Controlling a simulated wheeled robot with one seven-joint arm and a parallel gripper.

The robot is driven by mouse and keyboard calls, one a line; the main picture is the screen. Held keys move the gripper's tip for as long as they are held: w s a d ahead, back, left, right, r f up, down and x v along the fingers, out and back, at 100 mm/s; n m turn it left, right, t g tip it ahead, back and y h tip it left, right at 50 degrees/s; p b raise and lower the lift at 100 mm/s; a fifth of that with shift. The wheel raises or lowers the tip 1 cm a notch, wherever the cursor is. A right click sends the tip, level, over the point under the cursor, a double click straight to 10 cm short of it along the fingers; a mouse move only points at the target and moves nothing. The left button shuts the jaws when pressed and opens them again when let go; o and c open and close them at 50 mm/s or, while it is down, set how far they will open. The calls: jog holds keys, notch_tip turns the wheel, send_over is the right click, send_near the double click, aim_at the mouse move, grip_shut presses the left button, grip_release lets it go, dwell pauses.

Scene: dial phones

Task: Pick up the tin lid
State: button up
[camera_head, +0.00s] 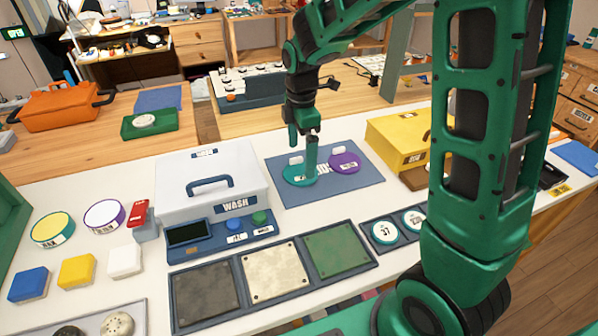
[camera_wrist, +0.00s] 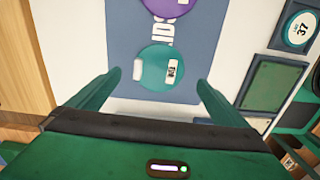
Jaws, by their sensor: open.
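A round teal lid (camera_head: 293,179) with a small white knob and a white label lies on the blue-grey mat (camera_head: 363,187). The teal lid also shows in the wrist view (camera_wrist: 160,82), centred ahead of my jaws. A purple lid (camera_head: 345,164) lies to its right on the same mat, and part of it shows at the top of the wrist view (camera_wrist: 170,6). My gripper (camera_head: 304,153) points down over the teal lid and hides part of it. In the wrist view my gripper (camera_wrist: 158,80) is open, a finger to each side of the teal lid, with nothing held.
A white wash box (camera_head: 208,182) stands left of the mat, and a yellow box (camera_head: 395,138) to its right. Yellow (camera_head: 52,229) and white (camera_head: 104,215) round tins stand at the left. Three square plates (camera_head: 273,270) lie in front.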

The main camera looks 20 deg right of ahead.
aim_at(301, 172)
jog(key=shift+w+f, duration=0.1)
jog(key=shift+f, duration=2.3)
jog(key=c, duration=1.1)
